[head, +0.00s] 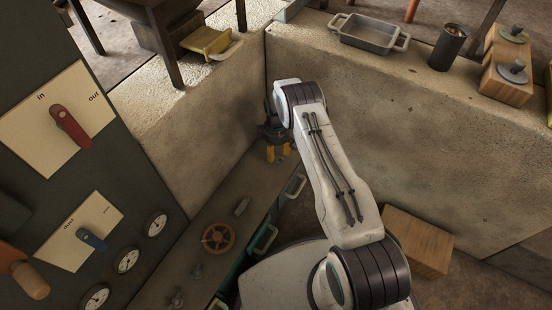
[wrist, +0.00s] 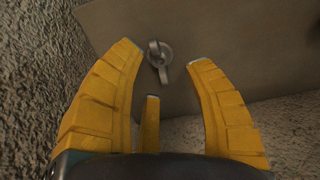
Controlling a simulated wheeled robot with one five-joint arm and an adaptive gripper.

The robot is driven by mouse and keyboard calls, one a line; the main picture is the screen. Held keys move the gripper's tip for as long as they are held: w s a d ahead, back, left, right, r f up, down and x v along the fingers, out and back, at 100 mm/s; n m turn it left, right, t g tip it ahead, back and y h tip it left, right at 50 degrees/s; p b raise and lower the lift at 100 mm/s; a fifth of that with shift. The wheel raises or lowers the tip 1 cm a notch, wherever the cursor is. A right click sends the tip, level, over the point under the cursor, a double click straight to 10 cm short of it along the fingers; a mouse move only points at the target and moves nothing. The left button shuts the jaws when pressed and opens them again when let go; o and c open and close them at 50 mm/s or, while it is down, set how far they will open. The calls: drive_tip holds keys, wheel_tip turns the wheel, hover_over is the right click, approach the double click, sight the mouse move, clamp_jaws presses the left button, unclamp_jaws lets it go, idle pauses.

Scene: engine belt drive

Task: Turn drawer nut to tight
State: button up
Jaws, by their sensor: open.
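A small grey metal nut (wrist: 160,56) with a ring-shaped middle and a short wing shows in the wrist view on a flat grey-brown panel (wrist: 220,30). I take it for the drawer nut. My gripper (wrist: 170,58) is open, its yellow fingers spread left and right of the nut in the picture. A third, shorter finger is below it. No finger visibly touches the nut, and the remaining gap is hard to judge. In the head view my gripper (head: 279,152) is over the far end of the bench top, and the nut beneath it is hidden.
The concrete wall (head: 400,140) stands close behind and beside my arm. A panel with a red switch (head: 70,127) and gauges is at left.

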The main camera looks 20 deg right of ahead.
sight(276, 158)
drive_tip(key=shift+f+b, duration=0.55)
drive_tip(key=shift+f, duration=1.45)
drive_tip(key=shift+c, duration=0.2)
drive_tip(key=shift+s, duration=0.1)
clamp_jaws()
